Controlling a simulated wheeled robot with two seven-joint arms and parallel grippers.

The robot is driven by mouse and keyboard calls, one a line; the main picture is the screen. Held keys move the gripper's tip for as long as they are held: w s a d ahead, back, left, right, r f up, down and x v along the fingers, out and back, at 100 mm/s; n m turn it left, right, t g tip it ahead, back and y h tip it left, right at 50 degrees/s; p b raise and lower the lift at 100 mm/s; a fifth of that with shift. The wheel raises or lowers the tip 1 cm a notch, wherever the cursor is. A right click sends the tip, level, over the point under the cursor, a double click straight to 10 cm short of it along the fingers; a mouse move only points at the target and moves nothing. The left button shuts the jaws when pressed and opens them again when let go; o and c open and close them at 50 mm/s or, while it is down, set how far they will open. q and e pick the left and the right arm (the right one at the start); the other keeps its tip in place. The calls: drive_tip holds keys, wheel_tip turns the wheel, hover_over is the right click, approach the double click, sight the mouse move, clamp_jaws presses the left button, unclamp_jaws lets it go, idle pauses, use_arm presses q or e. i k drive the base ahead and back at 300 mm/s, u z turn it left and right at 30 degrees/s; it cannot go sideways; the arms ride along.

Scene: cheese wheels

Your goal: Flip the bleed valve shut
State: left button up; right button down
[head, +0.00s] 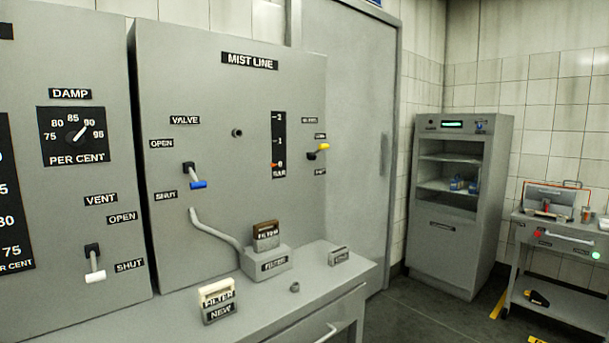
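A yellow-tipped lever (318,151) sits at the right of the grey MIST LINE panel (230,110). It points right and slightly up, nearer the upper small label than the lower one. The label above it (310,121) is too small to read surely, so I cannot confirm it names the bleed valve. A blue-tipped lever (196,178) under VALVE points down and right, near the SHUT label. A gauge (279,145) between them has its red mark near 0. Neither of my grippers is in view.
A white-tipped VENT lever (95,266) points down on the left panel. Below, a grey bench (265,305) holds a NEW filter block (218,301), a brown-topped filter in a housing (266,238) and a small nut. A cabinet (461,200) and a cart (560,238) stand right.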

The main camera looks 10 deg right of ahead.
sight(319, 150)
drive_tip(key=z, duration=1.75)
drive_tip(key=i, duration=2.3)
drive_tip(key=u, duration=3.3)
